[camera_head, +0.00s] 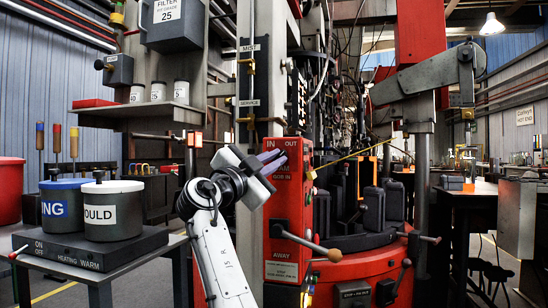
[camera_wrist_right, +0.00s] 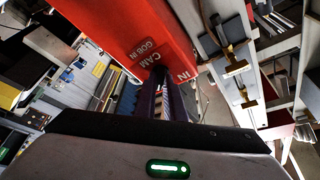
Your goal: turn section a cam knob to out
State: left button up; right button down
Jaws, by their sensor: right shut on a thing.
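The red control box (camera_head: 290,210) stands at the centre of the head view, with IN and OUT at its top and CAM, GOB IN and AWAY lettering on its face. The red box (camera_wrist_right: 140,38) also fills the upper middle of the right wrist view, with CAM and IN beside the fingers. My right gripper (camera_head: 276,160) is at the upper part of this face, below the IN and OUT marks. In the wrist view its purple fingers (camera_wrist_right: 168,98) are shut on the cam knob, which is mostly hidden; its pointing direction cannot be told. My left gripper is not in view.
A lever with a ball end (camera_head: 332,254) sticks out low on the box. A table with a hot plate (camera_head: 90,248) and two pots stands at the left. Dark moulds (camera_head: 372,208) stand behind the box on the right. A shelf (camera_head: 160,110) is at the upper left.

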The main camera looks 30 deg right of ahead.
jog(key=shift+d+r, duration=0.25)
jog(key=shift+r, duration=0.05)
jog(key=c, duration=1.8)
grip_release()
jog(key=shift+c, duration=0.2)
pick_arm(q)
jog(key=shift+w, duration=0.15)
pick_arm(e)
jog(key=shift+f, duration=0.15)
jog(key=shift+w+d+f, duration=0.1)
jog(key=shift+d+f, duration=0.1)
jog(key=shift+f, duration=0.1)
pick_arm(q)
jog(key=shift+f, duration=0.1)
pick_arm(e)
jog(key=shift+a+r, duration=0.1)
jog(key=shift+a, duration=0.2)
pick_arm(q)
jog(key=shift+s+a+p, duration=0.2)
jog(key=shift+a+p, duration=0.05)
jog(key=shift+p, duration=0.1)
pick_arm(e)
jog(key=v, duration=1)
